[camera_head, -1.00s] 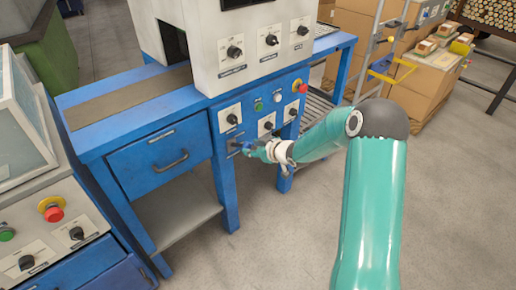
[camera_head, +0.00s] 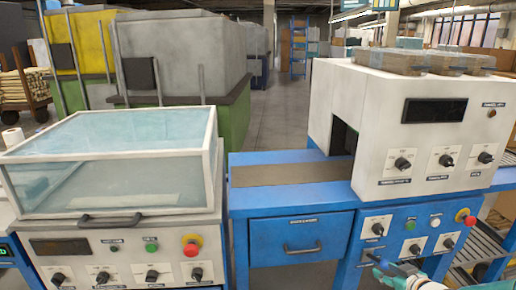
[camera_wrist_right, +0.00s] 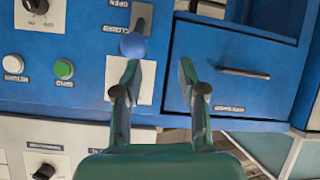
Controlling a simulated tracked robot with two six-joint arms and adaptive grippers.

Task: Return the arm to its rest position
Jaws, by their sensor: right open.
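My right gripper (camera_head: 376,260) shows small at the lower right of the head view, in front of the blue machine's control panel (camera_head: 393,240). Most of that arm is out of the picture. In the right wrist view the gripper (camera_wrist_right: 160,72) has two dark green fingers spread apart with nothing between them. A lever switch with a blue ball knob (camera_wrist_right: 133,46), marked open and closed, is beyond the left fingertip. I cannot tell whether the finger touches it. My left gripper is not in view.
A blue drawer (camera_head: 300,242) with a grey handle is left of the panel. A red emergency button (camera_head: 465,216) is on the panel's right. A glass-lidded machine (camera_head: 120,225) stands at the left. The aisle floor (camera_head: 285,130) behind is clear.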

